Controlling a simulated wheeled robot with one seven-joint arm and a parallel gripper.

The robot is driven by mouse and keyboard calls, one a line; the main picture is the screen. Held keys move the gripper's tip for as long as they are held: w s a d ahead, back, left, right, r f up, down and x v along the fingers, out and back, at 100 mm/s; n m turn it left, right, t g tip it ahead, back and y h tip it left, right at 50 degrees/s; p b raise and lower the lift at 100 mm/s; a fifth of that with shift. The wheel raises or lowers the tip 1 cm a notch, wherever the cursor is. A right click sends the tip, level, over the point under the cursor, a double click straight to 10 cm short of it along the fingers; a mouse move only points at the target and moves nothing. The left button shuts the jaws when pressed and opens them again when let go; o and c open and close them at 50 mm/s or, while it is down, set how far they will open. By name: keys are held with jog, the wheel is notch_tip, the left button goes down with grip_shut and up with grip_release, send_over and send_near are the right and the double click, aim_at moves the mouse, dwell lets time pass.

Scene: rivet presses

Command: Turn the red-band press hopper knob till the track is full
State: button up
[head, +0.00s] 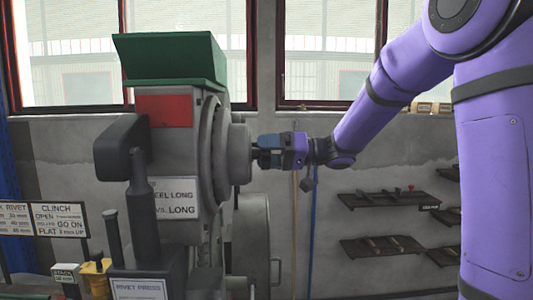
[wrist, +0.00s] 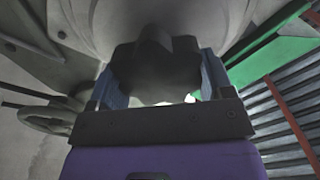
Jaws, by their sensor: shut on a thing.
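The red-band press (head: 175,160) stands left of centre in the head view, grey, with a red band (head: 164,110) below its green hopper (head: 172,60). A round grey hub (head: 238,153) sticks out of its right side. My gripper (head: 262,152) reaches in from the right at that hub. In the wrist view, my gripper (wrist: 158,90) has its two blue fingers on either side of a dark lobed knob (wrist: 155,70) and is shut on it. The knob is mostly hidden by the gripper in the head view. The track and its fill cannot be made out.
A clinch sign (head: 58,218) and a small yellow part (head: 95,275) are at lower left. Wall shelves with tools (head: 385,200) hang at right. A handwheel (wrist: 45,118) shows at left in the wrist view. Open space lies right of the press, below my arm.

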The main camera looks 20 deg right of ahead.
jog(key=o, duration=0.9)
jog(key=shift+o, duration=0.2)
jog(key=v, duration=1.1)
jog(key=shift+a, duration=0.15)
